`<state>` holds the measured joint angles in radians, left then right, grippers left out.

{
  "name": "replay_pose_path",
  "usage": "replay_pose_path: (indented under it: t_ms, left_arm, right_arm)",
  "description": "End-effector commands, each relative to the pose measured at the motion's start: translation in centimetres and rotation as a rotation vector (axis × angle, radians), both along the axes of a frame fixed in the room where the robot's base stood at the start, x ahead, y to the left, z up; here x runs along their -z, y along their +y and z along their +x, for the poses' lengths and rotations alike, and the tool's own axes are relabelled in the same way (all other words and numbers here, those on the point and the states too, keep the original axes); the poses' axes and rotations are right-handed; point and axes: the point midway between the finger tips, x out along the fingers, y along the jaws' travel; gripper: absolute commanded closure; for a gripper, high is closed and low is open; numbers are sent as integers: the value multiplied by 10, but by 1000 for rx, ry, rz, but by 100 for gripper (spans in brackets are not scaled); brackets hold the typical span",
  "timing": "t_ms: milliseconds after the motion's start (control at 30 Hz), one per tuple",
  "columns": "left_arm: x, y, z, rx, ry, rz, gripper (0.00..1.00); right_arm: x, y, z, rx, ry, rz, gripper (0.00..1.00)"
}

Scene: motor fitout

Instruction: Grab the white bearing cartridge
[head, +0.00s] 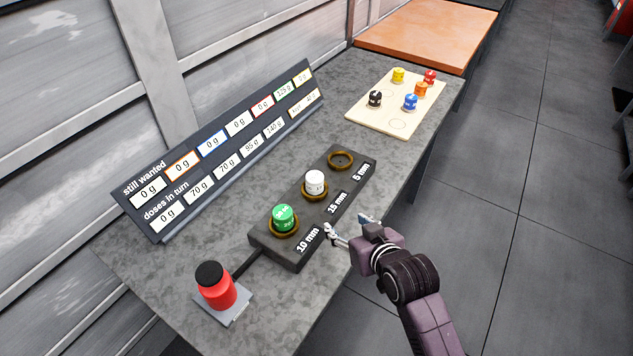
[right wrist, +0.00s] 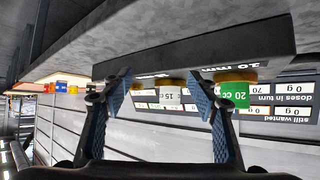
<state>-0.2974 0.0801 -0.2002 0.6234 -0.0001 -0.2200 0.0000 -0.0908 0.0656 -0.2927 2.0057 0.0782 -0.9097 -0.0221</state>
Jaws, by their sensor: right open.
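The white bearing cartridge (head: 315,183) stands upright in the middle ring seat of a dark block (head: 263,246), by the "15 mm" label. In the right wrist view, which is upside down, the white cartridge (right wrist: 171,97) shows between the two fingers, beyond them. My right gripper (head: 349,227) is open and empty, in front of the block's near side and apart from the cartridge. The right wrist view also shows my open right gripper (right wrist: 161,92). My left gripper is not in view.
A green cartridge (head: 284,217) sits in the "10 mm" seat; the "5 mm" seat (head: 341,159) is empty. A sign board (head: 220,150) stands behind. A wooden board (head: 376,124) holds several coloured cartridges.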

Motion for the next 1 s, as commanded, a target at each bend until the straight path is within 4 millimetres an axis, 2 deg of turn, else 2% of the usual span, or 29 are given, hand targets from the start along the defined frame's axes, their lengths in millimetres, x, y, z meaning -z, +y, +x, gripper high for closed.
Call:
replay_pose_path:
  t_ms: [33,200,333,500,767,1000]
  left_arm:
    - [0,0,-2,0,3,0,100]
    - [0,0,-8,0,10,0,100]
    - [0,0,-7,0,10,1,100]
    - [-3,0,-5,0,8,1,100]
    - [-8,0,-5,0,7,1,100]
    - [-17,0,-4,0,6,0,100]
  right_arm:
    - [-10,9,16,-12,-42,12,46]
    - [-42,34,57,-43,-171,49,46]
    - [-53,44,72,-55,-218,64,46]
    - [-49,51,87,-56,-223,65,46]
    - [-44,59,100,-56,-221,64,46]
    - [-32,72,124,-55,-222,64,46]
